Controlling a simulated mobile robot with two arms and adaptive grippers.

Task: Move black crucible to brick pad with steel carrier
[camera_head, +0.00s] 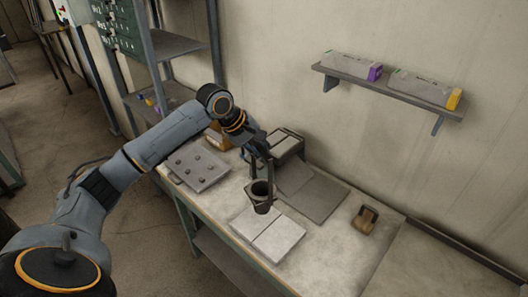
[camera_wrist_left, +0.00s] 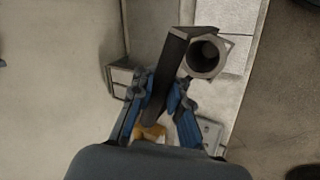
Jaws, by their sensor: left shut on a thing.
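My left gripper (camera_head: 257,147) comes down from the upper left and is shut on the steel carrier (camera_head: 270,172), a dark bar reaching downward. In the left wrist view the carrier (camera_wrist_left: 168,72) stands between the blue fingers (camera_wrist_left: 163,93). The black crucible (camera_head: 262,203) is upright at the carrier's lower end, its open mouth facing up. In the wrist view the crucible (camera_wrist_left: 207,57) shows as a round opening beside the bar. The pale brick pad (camera_head: 276,238) lies under and in front of the crucible. I cannot tell whether they touch. My right gripper is out of view.
A grey plate with several knobs (camera_head: 193,176) lies on the bench's left side. A dark box-like stand (camera_head: 287,145) and grey flat plates (camera_head: 318,196) are behind the pad. A small brown block (camera_head: 364,218) stands to the right. The front right bench is clear.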

